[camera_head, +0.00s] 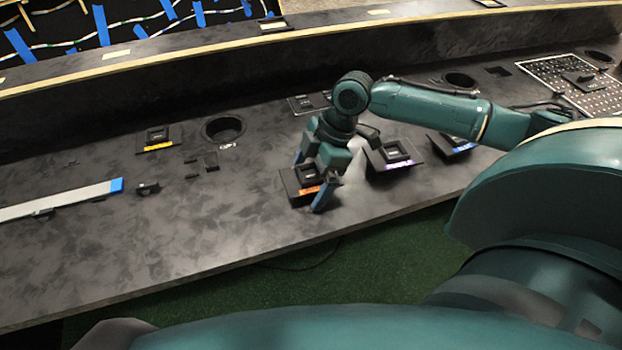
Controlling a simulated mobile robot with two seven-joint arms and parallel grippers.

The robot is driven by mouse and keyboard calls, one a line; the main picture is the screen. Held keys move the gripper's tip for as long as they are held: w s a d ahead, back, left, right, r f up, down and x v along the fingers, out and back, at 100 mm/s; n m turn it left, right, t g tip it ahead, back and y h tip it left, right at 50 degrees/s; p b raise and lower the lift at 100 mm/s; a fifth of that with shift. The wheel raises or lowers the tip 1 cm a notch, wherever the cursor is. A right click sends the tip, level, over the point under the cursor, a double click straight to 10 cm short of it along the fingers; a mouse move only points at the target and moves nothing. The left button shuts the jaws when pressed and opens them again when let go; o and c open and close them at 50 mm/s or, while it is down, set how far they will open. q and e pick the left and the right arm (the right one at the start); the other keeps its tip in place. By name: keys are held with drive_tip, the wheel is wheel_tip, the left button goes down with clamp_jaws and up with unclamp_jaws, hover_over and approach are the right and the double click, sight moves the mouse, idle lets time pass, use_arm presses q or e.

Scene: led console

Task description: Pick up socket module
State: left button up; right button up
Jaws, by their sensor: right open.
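Several dark square socket modules with coloured labels sit on the dark console. One with an orange label (294,190) is near the console's front edge. My right gripper (311,180) points down at this module. Its blue-tipped fingers are apart, one at the module's front right and one towards its back. I cannot tell whether they touch it, and the gripper hides part of it. A module with a purple label (394,154) is just to the right. One with a blue label (452,145) is farther right, partly behind my arm. A yellow-labelled module (158,139) is at the left. My left gripper is not in view.
The console top (230,225) is bare in front. A round hole (223,128) and small black parts lie at left, beside a light strip with a blue end (117,186). A perforated panel (590,88) is at far right. A raised ledge runs along the back.

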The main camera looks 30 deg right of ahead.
drive_tip(key=c, duration=1.1)
drive_tip(key=shift+r, duration=0.1)
drive_tip(key=shift+c, duration=0.2)
